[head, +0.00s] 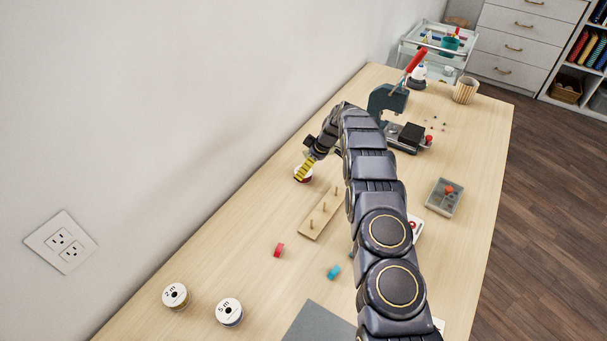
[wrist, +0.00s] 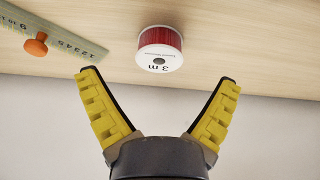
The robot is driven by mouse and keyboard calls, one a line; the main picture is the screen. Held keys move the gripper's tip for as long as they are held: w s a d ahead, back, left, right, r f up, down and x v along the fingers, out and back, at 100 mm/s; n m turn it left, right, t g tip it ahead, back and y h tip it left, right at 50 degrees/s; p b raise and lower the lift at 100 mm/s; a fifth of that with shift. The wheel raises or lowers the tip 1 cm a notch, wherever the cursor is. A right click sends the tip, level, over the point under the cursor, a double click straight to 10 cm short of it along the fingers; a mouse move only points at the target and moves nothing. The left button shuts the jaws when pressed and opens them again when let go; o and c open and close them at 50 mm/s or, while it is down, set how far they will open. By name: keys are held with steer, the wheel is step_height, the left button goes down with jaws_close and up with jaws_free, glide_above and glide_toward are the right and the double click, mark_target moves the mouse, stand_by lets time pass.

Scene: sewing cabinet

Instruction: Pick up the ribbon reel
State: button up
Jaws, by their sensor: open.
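A ribbon reel (wrist: 160,48) wound with dark red ribbon, with a white end marked "3 m", shows in the wrist view. It sits on the wooden table just beyond my fingertips, roughly centred between them. In the head view this reel (head: 297,175) is partly hidden behind my gripper (head: 304,172), near the table's wall side. My gripper (wrist: 157,78) is open and empty, with yellow padded fingers spread wide. Two more white-topped reels, "2 m" (head: 175,294) and "5 m" (head: 228,311), stand at the near left of the table.
A wooden peg board (head: 320,212) lies close to the reel. A small red roll (head: 279,250) and a blue roll (head: 333,272) lie nearer. A press with a red handle (head: 390,98) stands farther back. A ruler (wrist: 60,38) with an orange knob (wrist: 36,45) lies left in the wrist view.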

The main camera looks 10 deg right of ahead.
steer(key=x, duration=0.4)
steer(key=shift+w, duration=0.1)
steer(key=c, duration=1.1)
steer(key=shift+r, duration=0.1)
steer(key=shift+c, duration=0.2)
